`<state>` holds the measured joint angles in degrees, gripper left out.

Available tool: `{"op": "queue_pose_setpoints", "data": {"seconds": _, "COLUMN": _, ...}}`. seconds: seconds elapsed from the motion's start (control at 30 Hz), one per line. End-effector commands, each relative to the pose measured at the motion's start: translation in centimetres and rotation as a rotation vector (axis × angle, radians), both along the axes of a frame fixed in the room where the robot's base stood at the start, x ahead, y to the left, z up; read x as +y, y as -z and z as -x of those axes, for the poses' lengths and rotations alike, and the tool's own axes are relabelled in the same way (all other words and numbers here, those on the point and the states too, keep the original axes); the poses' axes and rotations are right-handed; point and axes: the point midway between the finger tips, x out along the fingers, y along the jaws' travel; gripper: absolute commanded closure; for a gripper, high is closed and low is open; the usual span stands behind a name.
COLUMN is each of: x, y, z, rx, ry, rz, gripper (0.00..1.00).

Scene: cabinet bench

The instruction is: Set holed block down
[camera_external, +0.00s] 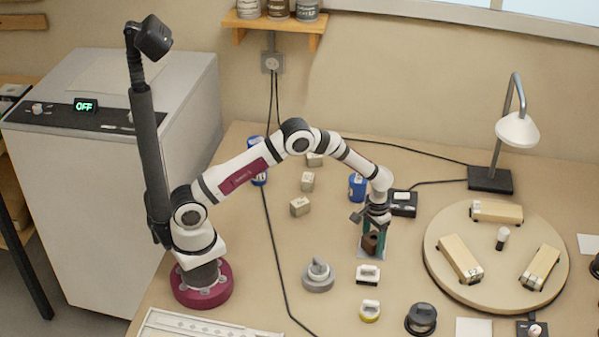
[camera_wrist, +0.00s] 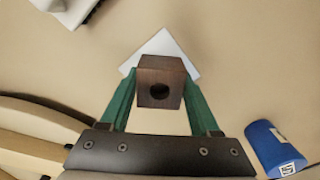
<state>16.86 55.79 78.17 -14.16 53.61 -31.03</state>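The holed block (camera_wrist: 160,82) is a dark brown cube with a round hole in the face toward the wrist camera. My gripper (camera_wrist: 160,88) has its two green fingers on either side of it, shut on it. In the external view, my gripper (camera_external: 372,236) points down and the brown block (camera_external: 370,243) shows between the fingertips. A pale square pad (camera_external: 374,255) lies on the bench below it; in the wrist view the pad (camera_wrist: 159,45) shows behind the block, turned like a diamond. I cannot tell whether the block touches the pad.
A blue can (camera_external: 357,187) and a dark box (camera_external: 402,204) stand just behind my gripper. A round wooden turntable (camera_external: 437,270) with wooden blocks is to the right. A white-topped piece (camera_external: 368,274) and a grey round piece (camera_external: 318,276) stand in front. Small beige blocks (camera_external: 300,206) lie left.

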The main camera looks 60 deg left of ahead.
Motion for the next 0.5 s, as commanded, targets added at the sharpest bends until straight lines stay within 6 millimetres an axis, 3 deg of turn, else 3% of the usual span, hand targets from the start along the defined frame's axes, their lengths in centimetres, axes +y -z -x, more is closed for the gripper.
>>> {"op": "queue_pose_setpoints", "data": {"seconds": 0.03, "x": 0.0, "y": 0.0, "z": 0.0, "rx": 0.000, "ry": 0.000, "rz": 0.000, "gripper": 0.27}}
{"op": "queue_pose_setpoints", "data": {"seconds": 0.13, "x": 0.0, "y": -0.1, "z": 0.0, "rx": 0.000, "ry": 0.000, "rz": 0.000, "gripper": 0.09}}
{"op": "queue_pose_setpoints", "data": {"seconds": 0.4, "x": 0.0, "y": -0.1, "z": 0.0, "rx": -0.001, "ry": 0.000, "rz": 0.000, "gripper": 0.08}}
{"op": "queue_pose_setpoints", "data": {"seconds": 0.5, "x": 0.0, "y": -1.2, "z": -0.1, "rx": -0.002, "ry": 0.000, "rz": 0.001, "gripper": 0.08}}
